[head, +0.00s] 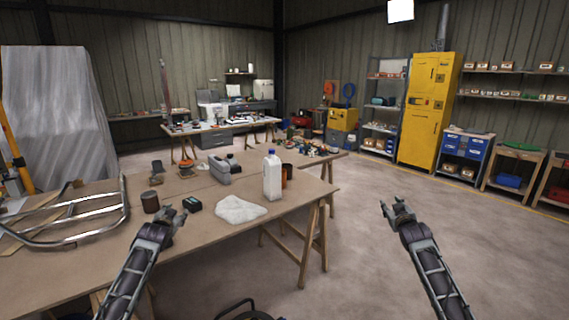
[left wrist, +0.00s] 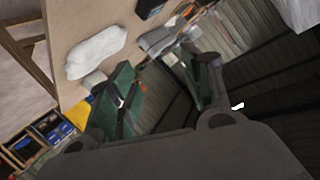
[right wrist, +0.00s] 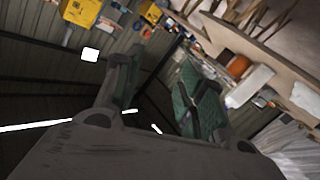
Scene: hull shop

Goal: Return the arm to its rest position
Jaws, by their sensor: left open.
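My left gripper (head: 172,215) is over the near part of the wooden table, close to a dark cup and a small black box. Its two green-padded fingers stand apart with nothing between them in the left wrist view (left wrist: 165,95). My right gripper (head: 397,208) is raised over the bare floor to the right of the table, touching nothing. In the right wrist view (right wrist: 158,90) its fingers are apart and empty.
The wooden table (head: 110,250) holds a metal tube frame (head: 75,229), a dark cup (head: 150,202), a black box (head: 192,204), a white cloth (head: 240,209) and a white bottle (head: 272,176). Open floor (head: 360,260) lies to the right, before the yellow cabinet (head: 423,112).

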